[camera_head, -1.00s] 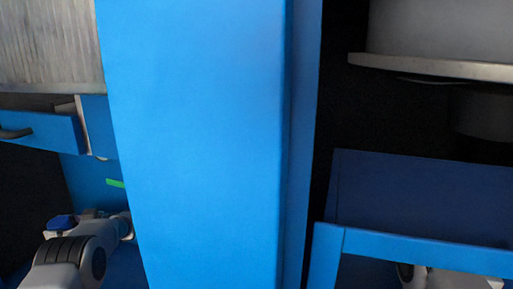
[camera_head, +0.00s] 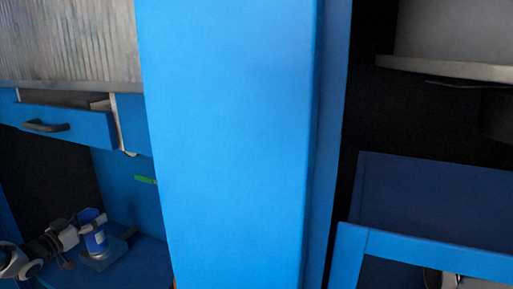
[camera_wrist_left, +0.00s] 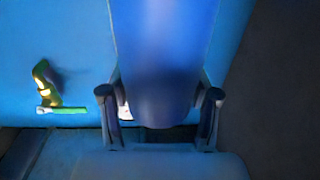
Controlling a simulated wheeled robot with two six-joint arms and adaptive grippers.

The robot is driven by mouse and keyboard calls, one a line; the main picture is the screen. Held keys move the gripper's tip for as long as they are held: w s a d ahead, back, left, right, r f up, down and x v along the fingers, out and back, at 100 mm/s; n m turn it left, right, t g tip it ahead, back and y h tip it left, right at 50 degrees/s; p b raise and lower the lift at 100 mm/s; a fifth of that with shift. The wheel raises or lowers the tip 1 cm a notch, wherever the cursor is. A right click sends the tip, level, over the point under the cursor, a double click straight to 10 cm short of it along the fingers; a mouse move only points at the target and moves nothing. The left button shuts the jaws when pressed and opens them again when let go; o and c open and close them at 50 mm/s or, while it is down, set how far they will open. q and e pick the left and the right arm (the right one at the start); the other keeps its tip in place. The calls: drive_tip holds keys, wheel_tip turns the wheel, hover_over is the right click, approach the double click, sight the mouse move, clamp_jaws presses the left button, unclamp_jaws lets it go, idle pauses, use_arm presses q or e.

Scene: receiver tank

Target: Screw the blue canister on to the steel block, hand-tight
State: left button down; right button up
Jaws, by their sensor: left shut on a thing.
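The blue canister (camera_head: 97,243) stands roughly upright in the lower left of the head view, with a pale band or marking on its side. The steel block (camera_head: 102,259) is a grey, flat piece at its foot. I cannot tell whether the canister is seated in the block. My left gripper (camera_head: 90,225) is shut around the canister. In the left wrist view the canister (camera_wrist_left: 165,60) fills the space between the two fingers (camera_wrist_left: 160,108), and the block does not show clearly. My right gripper is not in view.
A wide blue post (camera_head: 230,150) blocks the middle of the head view. A blue drawer with a dark handle (camera_head: 45,126) is above the left bay. A green tag (camera_head: 145,179) is on the panel; a yellow-green item (camera_wrist_left: 45,85) shows in the wrist view.

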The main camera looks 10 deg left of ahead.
use_arm(q)
drive_tip(key=m+h, duration=0.1)
drive_tip(key=a+h, duration=0.1)
drive_tip(key=shift+w+r+m+g+h, duration=0.1)
drive_tip(key=shift+r+m+g+h, duration=0.2)
drive_tip(key=shift+m+g, duration=0.1)
drive_tip(key=shift+r+m+h, duration=0.15)
drive_tip(key=shift+m+h, duration=0.15)
drive_tip(key=shift+h, duration=0.2)
drive_tip(key=shift+c, duration=1.3)
unclamp_jaws()
drive_tip(key=shift+a, duration=0.1)
drive_tip(key=shift+o, duration=0.3)
drive_tip(key=shift+a+f, duration=0.2)
drive_tip(key=shift+a, duration=0.1)
drive_tip(key=shift+d+f, duration=0.15)
drive_tip(key=shift+d, duration=0.15)
drive_tip(key=shift+d, duration=0.1)
